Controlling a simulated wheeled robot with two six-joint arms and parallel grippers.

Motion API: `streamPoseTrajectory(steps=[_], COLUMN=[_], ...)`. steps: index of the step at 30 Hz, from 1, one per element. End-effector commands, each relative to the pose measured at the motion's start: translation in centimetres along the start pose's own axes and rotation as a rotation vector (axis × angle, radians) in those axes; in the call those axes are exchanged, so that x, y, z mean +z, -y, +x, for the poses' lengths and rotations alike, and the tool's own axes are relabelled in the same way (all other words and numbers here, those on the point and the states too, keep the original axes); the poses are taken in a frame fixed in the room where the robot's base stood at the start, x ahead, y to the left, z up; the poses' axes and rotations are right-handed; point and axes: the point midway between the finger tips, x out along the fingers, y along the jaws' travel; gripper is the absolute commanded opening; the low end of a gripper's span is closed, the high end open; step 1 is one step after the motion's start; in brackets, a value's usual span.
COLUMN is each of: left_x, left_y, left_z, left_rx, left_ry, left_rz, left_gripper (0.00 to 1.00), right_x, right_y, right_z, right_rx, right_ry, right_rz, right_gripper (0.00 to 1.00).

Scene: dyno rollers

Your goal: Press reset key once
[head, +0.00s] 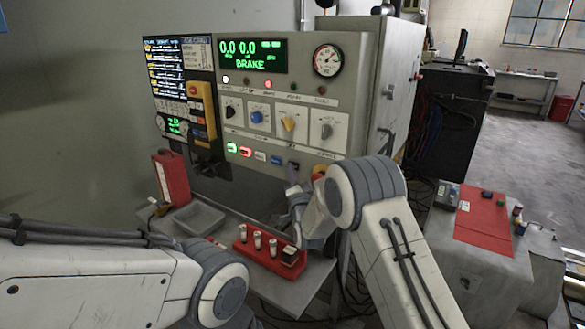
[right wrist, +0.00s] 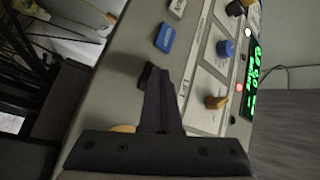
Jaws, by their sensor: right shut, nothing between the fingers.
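The control panel (head: 240,110) has a row of keys along its lower part: a green key (head: 232,147), a red key (head: 246,152), a white key (head: 260,156), a blue key (head: 276,160) and a dark key (head: 294,165). Their lettering is too small to read, so I cannot tell which one is reset. My right gripper (head: 292,180) is shut and empty, its fingertips at the dark key. In the right wrist view the shut fingers (right wrist: 153,80) partly cover that dark key; contact cannot be told. The blue key (right wrist: 165,37) is beside it, clear of the fingers. My left gripper is out of view.
Above the keys are selector knobs (head: 288,124), a green display (head: 251,57) reading BRAKE and a round gauge (head: 328,60). A yellow pendant (head: 201,110) hangs at the left. Below are a grey tray (head: 180,232) and a red holder (head: 250,254) with several white pieces.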

Motion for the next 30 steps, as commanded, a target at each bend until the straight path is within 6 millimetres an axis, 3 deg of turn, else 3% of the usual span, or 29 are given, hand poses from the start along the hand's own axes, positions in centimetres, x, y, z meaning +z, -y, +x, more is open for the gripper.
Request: streamPoseTrajectory(steps=[25, 30], left_x=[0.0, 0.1], left_y=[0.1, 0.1], left_z=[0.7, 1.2], left_rx=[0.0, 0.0], left_ry=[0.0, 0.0], left_rz=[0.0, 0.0], left_gripper=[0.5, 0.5], right_x=[0.9, 1.7], right_y=[0.9, 1.5], right_z=[-1.2, -2.2], right_rx=[0.0, -0.001], right_ry=[-0.001, 0.002], right_rz=[0.0, 0.0], right_gripper=[0.0, 0.0])
